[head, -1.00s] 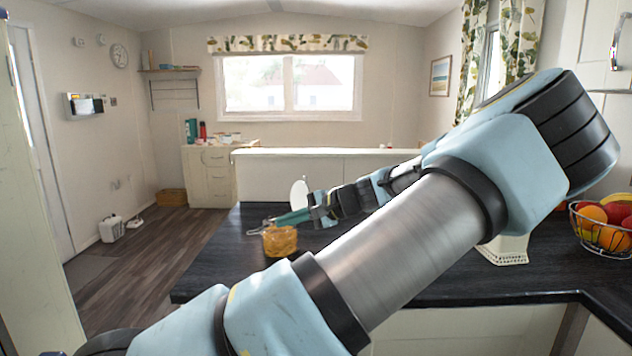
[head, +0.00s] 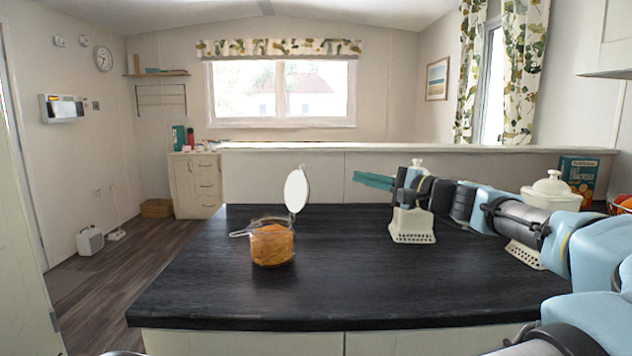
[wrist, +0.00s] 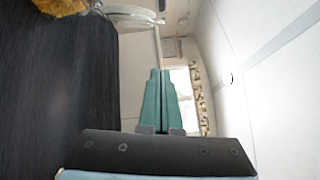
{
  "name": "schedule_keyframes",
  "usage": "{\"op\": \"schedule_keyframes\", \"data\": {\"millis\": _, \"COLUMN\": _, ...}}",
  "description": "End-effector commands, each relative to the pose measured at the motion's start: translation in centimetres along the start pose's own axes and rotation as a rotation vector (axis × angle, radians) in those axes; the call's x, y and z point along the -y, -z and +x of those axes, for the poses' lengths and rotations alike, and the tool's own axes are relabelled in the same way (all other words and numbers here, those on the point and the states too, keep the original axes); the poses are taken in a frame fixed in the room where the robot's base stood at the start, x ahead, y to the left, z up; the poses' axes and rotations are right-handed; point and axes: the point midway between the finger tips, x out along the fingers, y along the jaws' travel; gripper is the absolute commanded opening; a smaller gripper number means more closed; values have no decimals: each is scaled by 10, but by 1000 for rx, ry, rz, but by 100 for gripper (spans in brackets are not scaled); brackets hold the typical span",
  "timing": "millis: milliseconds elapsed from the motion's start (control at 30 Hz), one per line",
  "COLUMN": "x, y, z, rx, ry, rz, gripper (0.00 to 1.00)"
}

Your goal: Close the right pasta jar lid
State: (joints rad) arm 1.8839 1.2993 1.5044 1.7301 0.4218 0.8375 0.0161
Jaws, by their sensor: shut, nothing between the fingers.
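The pasta jar (head: 272,244) is a squat glass jar with orange-brown contents, standing on the dark worktop. Its round white lid (head: 297,190) stands open, upright at the jar's back right edge. A wire clasp (head: 240,234) sticks out to the jar's left. My gripper (head: 356,180) is to the right of the lid, raised above the worktop and apart from it, with its teal fingers pointing left. In the wrist view the fingers (wrist: 160,72) are together and empty. Parts of the jar (wrist: 60,5) and lid (wrist: 130,12) show at the top left there.
A white lidded pot (head: 412,226) stands below and behind my gripper. Another white pot (head: 551,192) and a teal box (head: 584,174) are at the right. The dark worktop (head: 350,285) is clear in front; a low partition (head: 300,175) runs behind.

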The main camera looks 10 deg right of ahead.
Motion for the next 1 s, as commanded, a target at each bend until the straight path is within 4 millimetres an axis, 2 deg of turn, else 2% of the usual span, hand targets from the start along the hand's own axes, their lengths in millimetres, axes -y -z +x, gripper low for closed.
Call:
{"op": "schedule_keyframes", "data": {"millis": 100, "x": -1, "y": 0, "z": 4, "rx": 0, "ry": 3, "rz": -1, "gripper": 0}}
{"op": "schedule_keyframes", "data": {"millis": 233, "x": 1, "y": -1, "z": 21, "rx": 3, "ry": 3, "rz": 1, "gripper": 0}}
{"op": "schedule_keyframes", "data": {"millis": 633, "x": 2, "y": -1, "z": 102, "rx": 4, "ry": 2, "rz": 1, "gripper": 0}}
{"op": "schedule_keyframes", "data": {"millis": 800, "x": 2, "y": -25, "z": 105, "rx": 0, "ry": 3, "rz": 0, "gripper": 0}}
{"op": "schedule_keyframes", "data": {"millis": 1000, "x": 0, "y": -37, "z": 108, "rx": -2, "ry": 3, "rz": -1, "gripper": 0}}
